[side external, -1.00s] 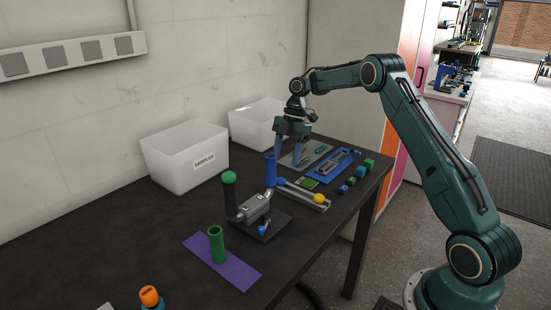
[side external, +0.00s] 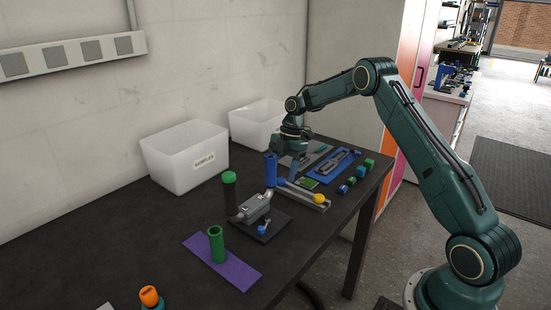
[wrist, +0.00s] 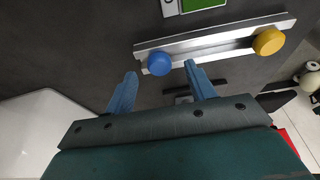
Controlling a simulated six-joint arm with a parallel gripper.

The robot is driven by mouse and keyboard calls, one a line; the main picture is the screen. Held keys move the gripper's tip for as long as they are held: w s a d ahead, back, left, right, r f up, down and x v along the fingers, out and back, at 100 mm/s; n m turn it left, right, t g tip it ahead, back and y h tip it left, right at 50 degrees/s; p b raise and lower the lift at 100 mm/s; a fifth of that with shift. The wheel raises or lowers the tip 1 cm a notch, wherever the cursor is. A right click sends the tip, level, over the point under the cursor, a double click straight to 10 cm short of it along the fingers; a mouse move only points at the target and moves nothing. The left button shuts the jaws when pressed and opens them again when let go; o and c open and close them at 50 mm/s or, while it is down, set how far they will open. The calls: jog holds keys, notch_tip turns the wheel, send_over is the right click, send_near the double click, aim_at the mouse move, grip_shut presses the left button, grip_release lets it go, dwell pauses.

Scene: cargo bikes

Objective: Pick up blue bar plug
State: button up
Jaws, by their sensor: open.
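The blue bar plug (wrist: 160,63) is a round blue cap at one end of a pale metal bar (wrist: 212,40). In the side view the blue plug (side external: 281,182) shows at the bar's left end. My gripper (wrist: 161,70) is open, with its two blue fingers apart. In the wrist view the plug appears between and just beyond the fingertips, and nothing is held. In the side view my gripper (side external: 289,173) is low over the bar's left end. I cannot tell its exact height. A yellow plug (wrist: 268,41) is at the bar's other end, also visible in the side view (side external: 319,198).
A blue tray (side external: 333,166) and small blocks (side external: 360,172) are to the right. White bins (side external: 186,160) stand behind.

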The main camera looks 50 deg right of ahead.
jog(key=shift+x, duration=1)
jog(key=shift+c, duration=0.4)
jog(key=c, duration=1)
